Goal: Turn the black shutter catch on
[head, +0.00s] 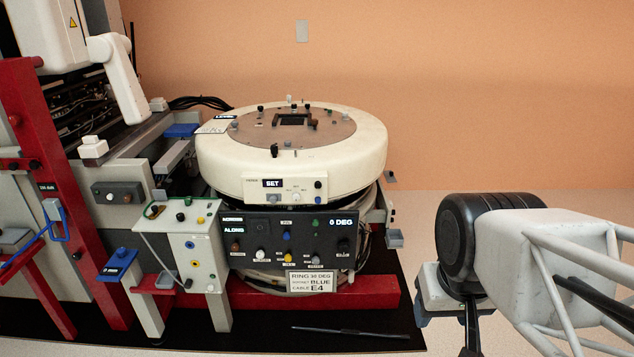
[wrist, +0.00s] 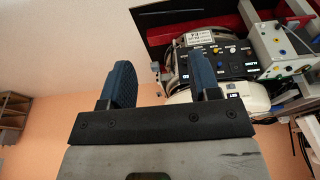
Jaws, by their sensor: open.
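The machine's round cream ring (head: 220,150) has a brown-grey top plate (head: 250,130) with a dark square opening (head: 291,119). Several small black knobs stand on it, one of them a black knob at the front (head: 274,150). A dark piece (head: 312,124) lies at the right side of the opening. I cannot tell which of these is the black shutter catch. My gripper (wrist: 163,75) is open and empty in the wrist view, its blue fingers wide apart. In the head view it hangs at the lower right, well apart from the ring, partly hidden by my own wrist.
Below the ring is a black control panel (head: 262,228) with knobs and labels, beside a pale switch box (head: 192,232). A red frame (head: 375,294) runs along the base. A red post (head: 58,170) and grey cabinet stand left. Space between my gripper and the machine is clear.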

